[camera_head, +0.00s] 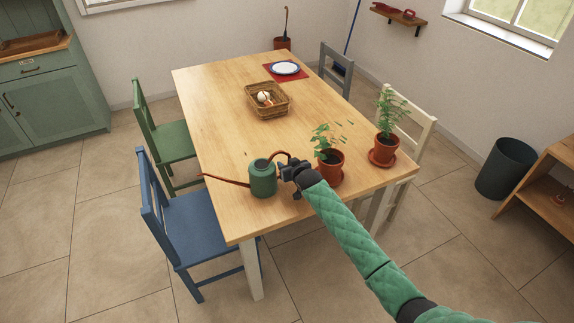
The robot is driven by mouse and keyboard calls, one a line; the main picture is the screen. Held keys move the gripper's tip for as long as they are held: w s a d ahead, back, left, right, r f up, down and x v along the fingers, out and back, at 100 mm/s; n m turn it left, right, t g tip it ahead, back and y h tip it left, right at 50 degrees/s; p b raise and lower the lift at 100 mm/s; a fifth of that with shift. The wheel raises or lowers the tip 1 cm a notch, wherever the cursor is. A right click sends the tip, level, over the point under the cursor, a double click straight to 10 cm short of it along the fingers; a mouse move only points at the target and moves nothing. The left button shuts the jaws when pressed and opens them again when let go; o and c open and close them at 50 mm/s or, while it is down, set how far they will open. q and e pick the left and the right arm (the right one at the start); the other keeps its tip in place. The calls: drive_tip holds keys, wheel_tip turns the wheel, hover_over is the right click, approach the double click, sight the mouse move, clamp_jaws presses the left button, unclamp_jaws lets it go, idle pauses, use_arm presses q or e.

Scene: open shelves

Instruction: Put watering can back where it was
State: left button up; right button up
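The watering can (262,180) has a green body with a long brown spout pointing left and a brown curved handle on its right. It is upright at the near left part of the wooden table (222,140). I cannot tell whether its base touches the tabletop. My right gripper (285,173) is at the handle side of the can, touching or very close to the handle. Its fingers are too small and dark to tell whether they are closed on it. My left gripper is out of view.
Two potted plants (329,165) (385,150) stand right of the can, close to my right arm. A wicker basket (270,110) and a plate (285,68) are farther back. Chairs surround the table. A wooden shelf unit (558,160) and a dark bin (506,168) are at right.

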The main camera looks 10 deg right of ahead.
drive_tip(key=shift+r, duration=0.1)
